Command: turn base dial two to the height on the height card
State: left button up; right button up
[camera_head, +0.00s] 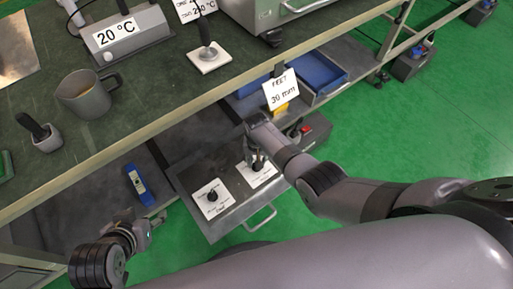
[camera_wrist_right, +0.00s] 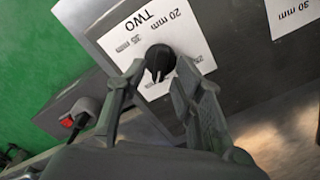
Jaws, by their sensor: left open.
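The height card (camera_head: 281,92) reads "FEET 30 mm" and hangs at the bench edge. Base dial two (camera_wrist_right: 160,60) is a black knob on a white plate marked "TWO", with "20 mm" and "35 mm" legible upside down in the right wrist view. Its setting is unclear. My right gripper (camera_wrist_right: 160,68) is open, its fingertips on either side of the knob with small gaps. In the head view my right gripper (camera_head: 255,158) hides part of that dial's plate (camera_head: 262,177). My left gripper (camera_head: 152,223) is open and empty, away from the dials.
Another dial (camera_head: 211,197) sits beside it on the grey panel (camera_head: 185,172), which has a front handle (camera_head: 262,217). A blue tool (camera_head: 139,185) lies on the lower shelf. The bench above holds a mug (camera_head: 83,96) and a 20 °C box (camera_head: 125,38).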

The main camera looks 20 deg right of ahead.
notch_tip(320, 180, up, 9)
jog(key=shift+r, duration=0.15)
dwell(0.7)
